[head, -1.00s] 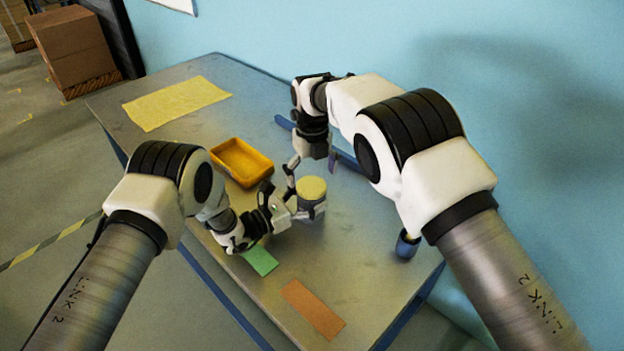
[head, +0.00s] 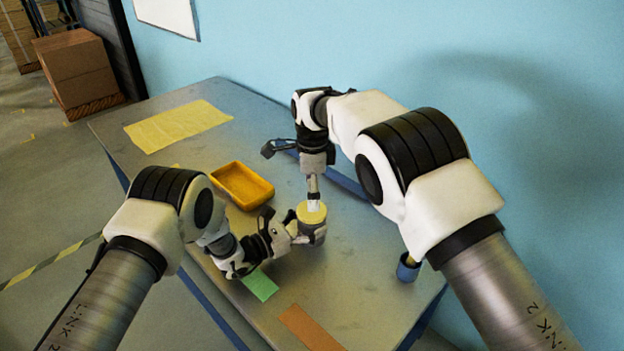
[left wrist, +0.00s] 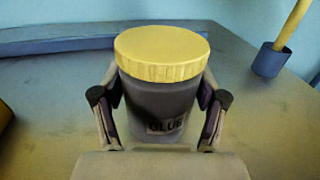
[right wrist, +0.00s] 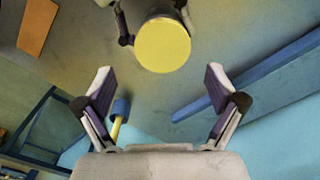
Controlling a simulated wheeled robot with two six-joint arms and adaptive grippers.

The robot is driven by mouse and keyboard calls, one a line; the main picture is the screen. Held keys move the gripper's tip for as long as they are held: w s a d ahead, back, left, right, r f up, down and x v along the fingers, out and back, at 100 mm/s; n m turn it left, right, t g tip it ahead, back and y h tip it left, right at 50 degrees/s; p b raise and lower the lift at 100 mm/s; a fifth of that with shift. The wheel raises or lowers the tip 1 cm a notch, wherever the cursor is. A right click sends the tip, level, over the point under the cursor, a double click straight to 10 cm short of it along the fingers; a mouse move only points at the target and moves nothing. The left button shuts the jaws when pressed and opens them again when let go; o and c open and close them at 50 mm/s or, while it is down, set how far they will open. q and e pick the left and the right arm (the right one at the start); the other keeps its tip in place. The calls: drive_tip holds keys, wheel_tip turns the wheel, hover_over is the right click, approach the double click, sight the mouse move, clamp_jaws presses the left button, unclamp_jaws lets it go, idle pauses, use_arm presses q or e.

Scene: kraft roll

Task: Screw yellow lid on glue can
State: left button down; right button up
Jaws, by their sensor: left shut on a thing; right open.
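The grey glue can (left wrist: 160,105) stands upright on the table, its dark label facing the left wrist camera. The yellow lid (left wrist: 162,52) sits level on top of it; I cannot tell how tight it is. In the head view the lid (head: 312,212) shows above the can (head: 313,238). My left gripper (head: 300,232) is shut around the can's body, with a finger on each side in the left wrist view. My right gripper (right wrist: 160,75) is open and empty. It points down near the lid (right wrist: 163,45), which lies outside its fingers in the right wrist view.
An amber tray (head: 243,203) and yellow cloth (head: 178,126) lie left of the can. A green card (head: 260,284) and orange card (head: 308,328) lie in front. A blue cup holding a stick (head: 408,268) stands right. A blue bar (right wrist: 250,80) lies behind.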

drive_tip(key=n, duration=1.5)
drive_tip(key=shift+r, duration=0.1)
drive_tip(key=n, duration=0.6)
drive_tip(key=shift+r, duration=0.15)
drive_tip(key=n, duration=0.6)
drive_tip(key=shift+r, duration=0.15)
drive_tip(key=n, duration=0.6)
drive_tip(key=shift+r, duration=0.15)
drive_tip(key=n, duration=0.6)
drive_tip(key=shift+r, duration=0.2)
drive_tip(key=n, duration=0.4)
drive_tip(key=shift+r, duration=0.25)
drive_tip(key=shift+r+n, duration=0.15)
drive_tip(key=shift+n, duration=0.55)
drive_tip(key=shift+w+r, duration=0.15)
drive_tip(key=shift+r, duration=0.2)
drive_tip(key=shift+f, duration=0.1)
